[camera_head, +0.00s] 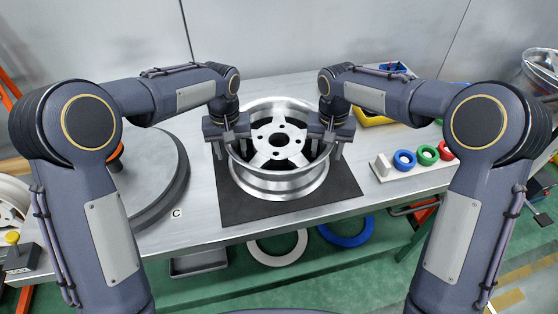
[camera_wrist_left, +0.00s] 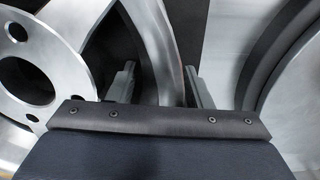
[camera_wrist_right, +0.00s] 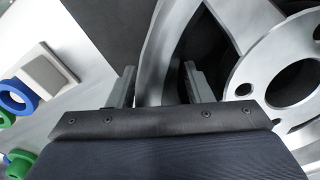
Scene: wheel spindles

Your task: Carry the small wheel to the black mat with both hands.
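The small silver wheel (camera_head: 280,182) sits over the black mat (camera_head: 235,205), lying flat with its hub and spokes facing up; I cannot tell whether it touches the mat. My left gripper (camera_head: 232,153) is at the wheel's left rim and my right gripper (camera_head: 328,153) is at its right rim. In the left wrist view the two fingers (camera_wrist_left: 160,85) stand apart on either side of the rim, with gaps beside it. In the right wrist view the fingers (camera_wrist_right: 162,85) also stand apart near the rim (camera_wrist_right: 160,55).
A round grey turntable (camera_head: 150,175) stands left of the mat. At right, a white holder (camera_head: 415,172) carries blue, green and red rings. A yellow bin (camera_head: 375,119) stands behind it. A white ring (camera_head: 278,250) and a blue ring (camera_head: 347,233) lie below the table's front edge.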

